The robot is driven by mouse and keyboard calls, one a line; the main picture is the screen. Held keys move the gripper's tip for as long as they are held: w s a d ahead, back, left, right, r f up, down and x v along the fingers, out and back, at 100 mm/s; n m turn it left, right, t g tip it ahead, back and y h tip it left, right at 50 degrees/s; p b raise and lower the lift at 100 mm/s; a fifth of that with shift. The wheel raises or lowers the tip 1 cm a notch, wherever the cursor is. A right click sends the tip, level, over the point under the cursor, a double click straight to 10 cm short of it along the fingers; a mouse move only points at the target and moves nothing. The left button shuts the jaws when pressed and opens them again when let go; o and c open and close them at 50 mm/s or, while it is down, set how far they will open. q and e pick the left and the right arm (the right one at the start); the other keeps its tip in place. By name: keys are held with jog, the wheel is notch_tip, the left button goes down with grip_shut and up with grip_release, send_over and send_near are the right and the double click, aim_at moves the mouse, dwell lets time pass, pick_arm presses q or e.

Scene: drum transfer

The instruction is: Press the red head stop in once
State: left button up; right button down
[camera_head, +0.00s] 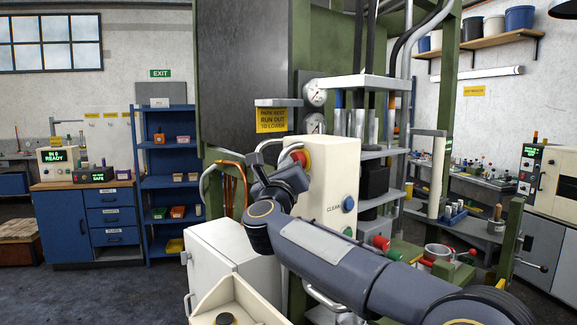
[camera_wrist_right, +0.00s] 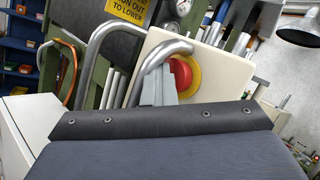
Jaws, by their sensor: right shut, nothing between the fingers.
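The red head stop (camera_head: 301,157) is a round red button on a yellow ring, high on the front of a cream control box (camera_head: 335,185). It also shows in the right wrist view (camera_wrist_right: 183,73), partly covered by a curved metal bar and my fingers. My right gripper (camera_head: 257,162) is shut and empty, just left of the stop in the head view. In the wrist view its grey fingertips (camera_wrist_right: 158,76) overlap the lower left edge of the stop. I cannot tell whether they touch it. My left gripper is not in view.
The curved metal bar (camera_wrist_right: 152,56) arches close to the stop. A blue button (camera_head: 349,203) sits lower on the control box. A yellow sign (camera_head: 272,119) hangs above. A white cabinet (camera_head: 225,262) stands below, and a green machine frame (camera_head: 447,100) rises behind.

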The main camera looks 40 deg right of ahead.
jog(key=shift+s+d+f, duration=0.15)
jog(key=a+b, duration=0.1)
jog(key=a, duration=0.5)
jog(key=shift+w, duration=0.25)
dwell(0.8)
